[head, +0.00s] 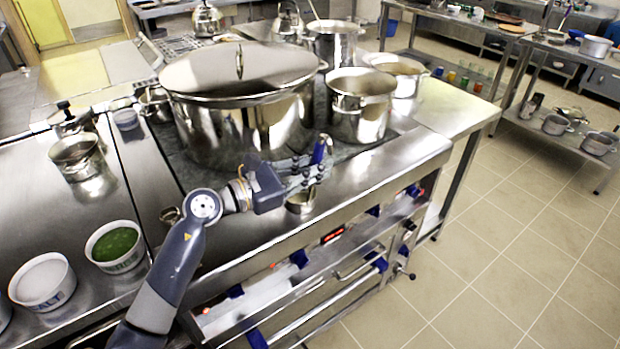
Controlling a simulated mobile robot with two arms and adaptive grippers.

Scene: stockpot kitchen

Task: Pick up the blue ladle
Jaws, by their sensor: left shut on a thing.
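The blue ladle (320,149) shows as a short blue handle standing up between the fingertips of my left gripper (314,165). My left gripper is shut on it above the front edge of the stove. A small metal bowl (301,201) shows just below the fingers; it looks like the ladle's bowl, but I cannot tell for sure whether it is joined to the handle. The fingers hide part of the ladle. My right gripper is not in view.
A large lidded stockpot (243,125) stands just behind my left gripper, with a smaller open pot (360,103) to its right. A bowl of green food (115,246) and a white salt tub (43,282) stand on the left counter. The tiled floor (500,260) at right is clear.

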